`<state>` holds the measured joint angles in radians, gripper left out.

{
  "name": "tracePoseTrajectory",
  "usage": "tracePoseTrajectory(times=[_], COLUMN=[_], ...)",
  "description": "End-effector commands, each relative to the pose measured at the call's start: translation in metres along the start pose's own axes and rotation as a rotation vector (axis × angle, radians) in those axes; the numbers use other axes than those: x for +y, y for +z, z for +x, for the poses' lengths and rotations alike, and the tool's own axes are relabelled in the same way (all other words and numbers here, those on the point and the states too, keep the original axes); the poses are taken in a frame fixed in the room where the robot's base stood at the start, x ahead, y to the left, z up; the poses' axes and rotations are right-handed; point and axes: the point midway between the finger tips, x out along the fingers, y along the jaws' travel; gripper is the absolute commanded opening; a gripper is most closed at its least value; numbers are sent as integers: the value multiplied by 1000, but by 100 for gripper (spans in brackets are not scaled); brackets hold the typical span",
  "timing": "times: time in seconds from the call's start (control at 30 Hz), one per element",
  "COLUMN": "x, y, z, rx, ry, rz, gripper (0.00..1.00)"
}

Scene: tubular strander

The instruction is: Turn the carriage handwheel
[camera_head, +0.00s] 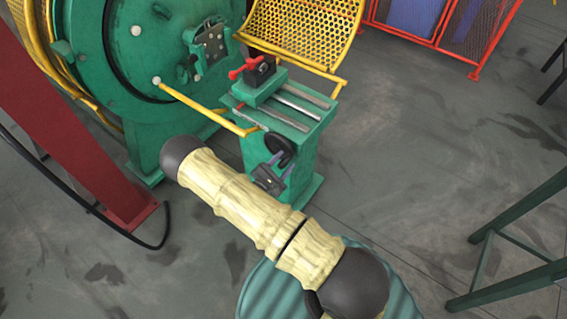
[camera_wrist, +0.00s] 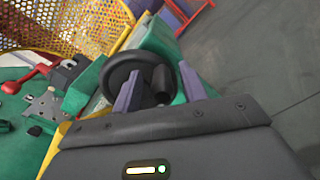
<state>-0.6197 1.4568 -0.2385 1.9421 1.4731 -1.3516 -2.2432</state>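The carriage handwheel (camera_head: 280,144) is a small black wheel on the side of the green carriage stand (camera_head: 300,125). In the wrist view, the handwheel (camera_wrist: 117,68) shows its rim and a dark, stubby handle (camera_wrist: 162,82) pointing towards the camera. My gripper (camera_head: 279,163) is right at the wheel. In the wrist view my gripper (camera_wrist: 160,74) has its two purple fingers spread apart, one on each side of the handle. The left finger overlaps the wheel in the picture. Gaps show around the handle, and I cannot tell whether either finger touches the wheel.
A red lever (camera_head: 243,69) sits on the carriage top near the yellow mesh guard (camera_head: 300,30). A yellow bar (camera_head: 205,108) runs from the large green machine disc (camera_head: 120,50) to the carriage. A red beam (camera_head: 65,125) stands at left.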

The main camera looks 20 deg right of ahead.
Motion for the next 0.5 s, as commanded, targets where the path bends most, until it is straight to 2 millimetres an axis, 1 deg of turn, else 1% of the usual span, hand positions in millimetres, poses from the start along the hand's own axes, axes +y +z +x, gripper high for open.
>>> tracePoseTrajectory(times=[0.27,0.37,0.47,0.5], x=[0,0,0,0], y=[0,0,0,0], z=[-3,-12,-26,-33], rx=[0,1,2,3], ry=[-1,-1,0,0], rz=[-1,0,-1,-1], gripper=[43,43,43,43])
